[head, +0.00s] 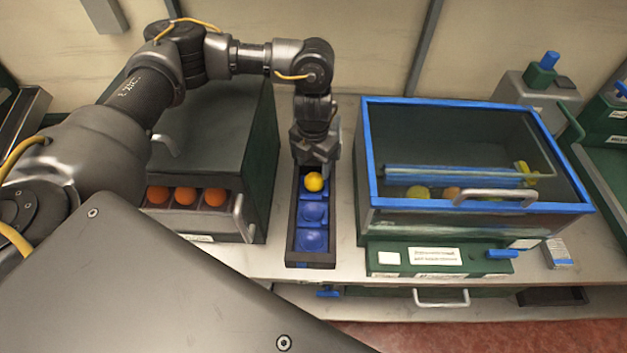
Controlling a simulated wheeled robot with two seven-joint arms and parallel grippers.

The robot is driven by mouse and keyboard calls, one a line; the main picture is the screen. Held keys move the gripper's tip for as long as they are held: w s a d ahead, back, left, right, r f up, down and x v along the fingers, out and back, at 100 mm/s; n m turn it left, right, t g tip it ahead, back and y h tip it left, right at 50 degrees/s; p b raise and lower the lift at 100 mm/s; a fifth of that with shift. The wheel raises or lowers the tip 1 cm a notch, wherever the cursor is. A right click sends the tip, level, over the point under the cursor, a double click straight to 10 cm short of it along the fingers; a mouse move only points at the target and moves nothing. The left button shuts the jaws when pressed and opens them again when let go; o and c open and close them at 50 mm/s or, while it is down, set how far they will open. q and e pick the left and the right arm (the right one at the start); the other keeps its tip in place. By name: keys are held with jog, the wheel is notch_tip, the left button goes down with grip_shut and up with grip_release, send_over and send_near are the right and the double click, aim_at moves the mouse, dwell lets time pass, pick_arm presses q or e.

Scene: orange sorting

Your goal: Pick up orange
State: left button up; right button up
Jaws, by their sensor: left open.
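Three oranges (185,195) sit in a row in the front opening of the dark green box (262,150) at the left. A yellow ball (314,182) sits at the far part of a narrow black tray (291,222). My left gripper (317,165) points down over the far end of this tray, right at the yellow ball, and is open. I cannot tell whether its fingers touch the ball; the fingertips are partly hidden. My right gripper is not in view.
Two blue cups (312,211) in the tray's nearer part look empty. A blue-framed glass case (366,150) with several round fruits inside stands to the right, with a handle (495,194) on its front. A small box (557,252) lies at the table's right.

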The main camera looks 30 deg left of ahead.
aim_at(314, 176)
pick_arm(q)
notch_tip(314, 176, down, 4)
jog(key=shift+s+d+r+p, duration=0.1)
jog(key=shift+r+p, duration=0.05)
jog(key=shift+p, duration=0.7)
jog(key=shift+f, duration=0.65)
jog(key=c, duration=0.8)
jog(key=shift+o, duration=0.2)
notch_tip(314, 176, up, 9)
jog(key=shift+f+b, duration=0.1)
jog(key=shift+b, duration=0.8)
jog(key=s+d+r+m, duration=0.1)
jog(key=s+r+m, duration=0.2)
jog(key=m, duration=1.4)
jog(key=s+d+r+m, duration=0.1)
jog(key=s+r+m, duration=0.2)
jog(key=s+m, duration=0.5)
jog(key=m, duration=0.9)
jog(key=shift+r, duration=0.15)
